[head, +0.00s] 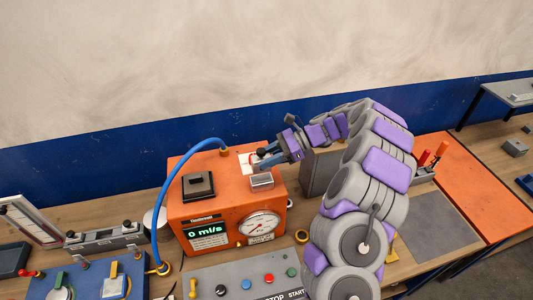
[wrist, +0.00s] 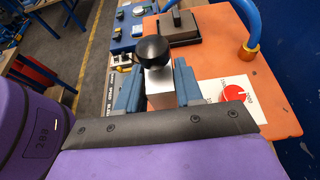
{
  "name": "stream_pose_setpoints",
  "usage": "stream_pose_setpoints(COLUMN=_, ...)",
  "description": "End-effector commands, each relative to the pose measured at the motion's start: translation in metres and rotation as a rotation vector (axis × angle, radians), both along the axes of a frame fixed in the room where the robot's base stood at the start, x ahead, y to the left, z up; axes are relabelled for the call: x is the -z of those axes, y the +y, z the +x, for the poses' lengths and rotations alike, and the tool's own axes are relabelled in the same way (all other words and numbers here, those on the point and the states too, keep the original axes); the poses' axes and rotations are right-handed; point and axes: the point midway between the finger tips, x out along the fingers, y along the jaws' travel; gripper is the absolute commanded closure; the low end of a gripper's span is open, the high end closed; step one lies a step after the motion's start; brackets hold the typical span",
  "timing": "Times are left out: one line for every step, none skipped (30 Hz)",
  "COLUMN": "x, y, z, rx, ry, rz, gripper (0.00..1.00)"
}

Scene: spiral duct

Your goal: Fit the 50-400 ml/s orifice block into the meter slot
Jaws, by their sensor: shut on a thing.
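The orange meter (head: 228,215) stands on the bench, its display reading 0 ml/s. A metal-rimmed slot (head: 262,181) shows at the front right of its top. My gripper (head: 266,161) is above the meter's top, just behind the slot in the picture. In the wrist view its blue fingers (wrist: 158,92) are shut on a metallic block (wrist: 160,88) with a black ball knob, which I take to be the orifice block. The block's label does not show. Its lower end is hidden, so I cannot tell whether it touches the meter.
A black square part (head: 198,186) sits on the meter's top left. A blue hose (head: 165,205) arches from the meter's back to the left. A grey control panel (head: 245,283) lies in front. A grey box (head: 320,172) stands at right.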

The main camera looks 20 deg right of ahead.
Motion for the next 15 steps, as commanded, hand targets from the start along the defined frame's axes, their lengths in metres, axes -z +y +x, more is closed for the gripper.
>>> stream_pose_setpoints(x=0.006, y=0.0, z=0.0, rx=-0.001, ry=0.001, rz=0.001, gripper=1.0)
stream_pose_setpoints(x=0.009, y=0.0, z=0.0, rx=0.0, ry=0.002, rz=0.001, gripper=1.0)
stream_pose_setpoints(x=0.012, y=0.0, z=0.0, rx=-0.001, ry=0.001, rz=0.001, gripper=1.0)
stream_pose_setpoints(x=0.015, y=0.0, z=0.0, rx=-0.001, ry=0.001, rz=0.001, gripper=1.0)
stream_pose_setpoints(x=0.018, y=0.0, z=0.0, rx=-0.001, ry=0.001, rz=0.001, gripper=1.0)
stream_pose_setpoints(x=0.021, y=0.0, z=0.0, rx=-0.001, ry=0.002, rz=0.001, gripper=1.0)
stream_pose_setpoints(x=0.024, y=0.0, z=0.0, rx=-0.001, ry=0.002, rz=0.001, gripper=1.0)
stream_pose_setpoints(x=0.026, y=0.001, z=0.0, rx=-0.001, ry=0.002, rz=0.001, gripper=1.0)
stream_pose_setpoints(x=0.028, y=0.0, z=0.0, rx=-0.001, ry=0.002, rz=0.001, gripper=1.0)
stream_pose_setpoints(x=0.03, y=0.0, z=0.0, rx=-0.001, ry=0.002, rz=0.001, gripper=1.0)
stream_pose_setpoints(x=0.031, y=0.001, z=0.0, rx=-0.001, ry=0.002, rz=0.001, gripper=1.0)
stream_pose_setpoints(x=0.032, y=0.001, z=-0.001, rx=-0.001, ry=0.002, rz=0.001, gripper=1.0)
stream_pose_setpoints(x=0.033, y=0.001, z=-0.001, rx=-0.001, ry=0.002, rz=0.001, gripper=1.0)
stream_pose_setpoints(x=0.033, y=0.001, z=-0.001, rx=-0.002, ry=0.001, rz=0.001, gripper=1.0)
stream_pose_setpoints(x=0.033, y=0.001, z=-0.001, rx=-0.002, ry=0.001, rz=0.001, gripper=1.0)
